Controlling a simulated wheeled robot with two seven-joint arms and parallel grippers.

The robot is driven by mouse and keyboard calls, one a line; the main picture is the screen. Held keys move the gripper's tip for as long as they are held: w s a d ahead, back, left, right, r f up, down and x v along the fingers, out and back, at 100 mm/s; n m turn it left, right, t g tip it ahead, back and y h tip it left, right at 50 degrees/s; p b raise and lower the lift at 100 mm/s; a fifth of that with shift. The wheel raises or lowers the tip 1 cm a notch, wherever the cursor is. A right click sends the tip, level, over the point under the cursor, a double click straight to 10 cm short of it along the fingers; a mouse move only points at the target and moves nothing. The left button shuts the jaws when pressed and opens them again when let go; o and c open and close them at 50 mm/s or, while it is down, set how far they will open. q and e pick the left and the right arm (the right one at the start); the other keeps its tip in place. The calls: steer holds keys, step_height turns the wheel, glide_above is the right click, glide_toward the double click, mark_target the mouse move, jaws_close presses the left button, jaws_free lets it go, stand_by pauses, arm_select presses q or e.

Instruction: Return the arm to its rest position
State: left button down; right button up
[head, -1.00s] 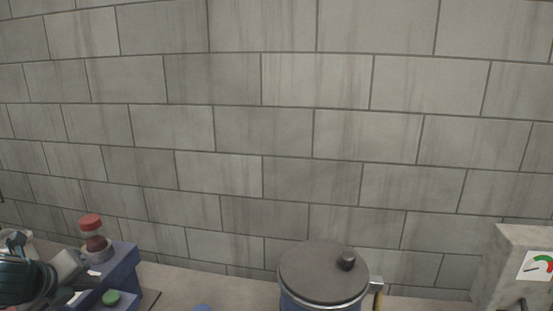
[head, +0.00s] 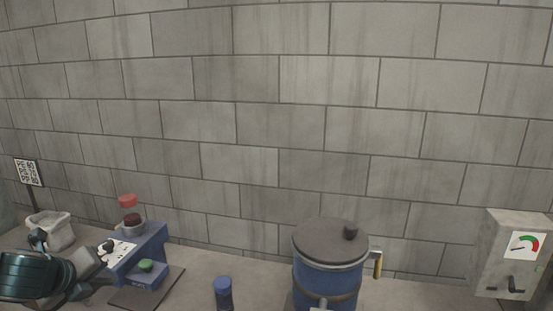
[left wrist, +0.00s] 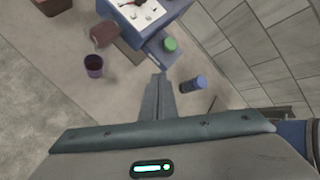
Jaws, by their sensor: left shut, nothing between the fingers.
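My left gripper (head: 98,277) is at the lower left of the head view, in front of a blue machine (head: 152,250). Its outline there is partly lost among my wrist parts. In the left wrist view its fingers (left wrist: 158,82) are together, with nothing between them. My right gripper is in neither view.
A blue pot with a dark lid (head: 330,241) stands right of centre. A grey gauge box (head: 490,255) is at far right. A white bin (head: 60,234) and sign (head: 28,172) are at left. A purple cup (left wrist: 94,66) shows in the wrist view. A block wall closes the back.

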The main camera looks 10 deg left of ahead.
arm_select(q)
steer(key=s+d+f+n+g, duration=0.1)
steer(key=s+d+f+n, duration=0.1)
steer(key=s+f+n, duration=0.7)
steer(key=s+d+f+n+g, duration=0.1)
steer(key=s+d+f+n, duration=0.35)
steer(key=f, duration=0.85)
steer(key=s+d+f+n+g+h, duration=0.1)
steer(key=s+d+f+n+g, duration=0.1)
steer(key=s+d+f+n, duration=0.45)
steer(key=s+d+f+n+g, duration=0.2)
steer(key=s+d+f+n, duration=0.15)
steer(key=s+d, duration=0.65)
step_height(320, 180, down, 32)
steer(key=d+g+b, duration=0.1)
steer(key=b, duration=0.3)
steer(key=s+a+f+g+b, duration=0.1)
steer(key=s+a+f+b, duration=0.1)
steer(key=s+f, duration=1.5)
step_height(320, 180, down, 2)
steer(key=shift+s+a+f+b, duration=0.2)
steer(key=shift+a+f+b, duration=0.05)
steer(key=shift+a+b, duration=0.15)
